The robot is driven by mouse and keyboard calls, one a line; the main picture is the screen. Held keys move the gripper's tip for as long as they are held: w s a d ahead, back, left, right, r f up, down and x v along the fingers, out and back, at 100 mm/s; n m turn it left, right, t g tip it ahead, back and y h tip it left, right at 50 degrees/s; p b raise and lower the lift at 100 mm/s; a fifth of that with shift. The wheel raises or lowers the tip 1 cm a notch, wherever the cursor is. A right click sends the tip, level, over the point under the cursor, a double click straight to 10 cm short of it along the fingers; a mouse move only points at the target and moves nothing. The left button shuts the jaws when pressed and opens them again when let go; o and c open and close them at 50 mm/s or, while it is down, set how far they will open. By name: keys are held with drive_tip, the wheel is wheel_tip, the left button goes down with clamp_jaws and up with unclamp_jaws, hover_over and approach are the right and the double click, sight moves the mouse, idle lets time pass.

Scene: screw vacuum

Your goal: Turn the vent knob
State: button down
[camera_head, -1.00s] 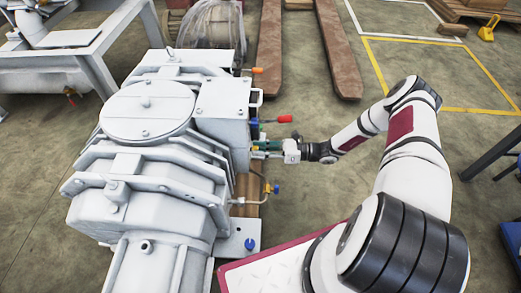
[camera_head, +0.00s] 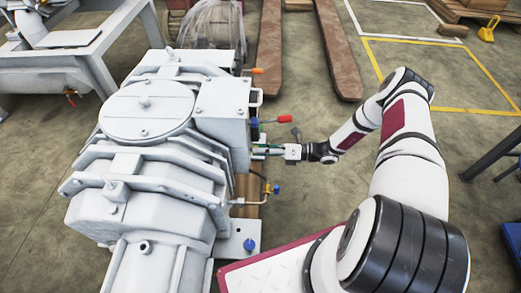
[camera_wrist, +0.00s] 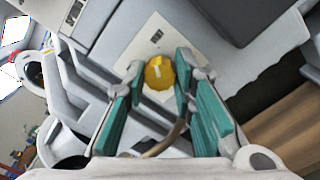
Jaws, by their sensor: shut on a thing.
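A yellow round knob (camera_wrist: 159,73) sits in front of a pale square plate (camera_wrist: 158,48) on the white machine, in the wrist view. My gripper (camera_wrist: 160,70) has its teal fingers on either side of this knob and is shut on it. In the head view my gripper (camera_head: 262,151) reaches the right side of the white vacuum machine (camera_head: 145,110) from the right. There the fingers look thin and edge-on, and the yellow knob cannot be made out.
A red-ended handle (camera_head: 284,119) sticks out just above my gripper, and an orange-ended one (camera_head: 257,70) is farther back. A blue-and-yellow valve (camera_head: 274,189) on a pipe is just below.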

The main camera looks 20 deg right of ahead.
idle(0.4)
drive_tip(key=c, duration=1.3)
unclamp_jaws()
drive_tip(key=shift+c, duration=0.2)
drive_tip(key=v, duration=1.2)
drive_tip(key=shift+w, duration=0.1)
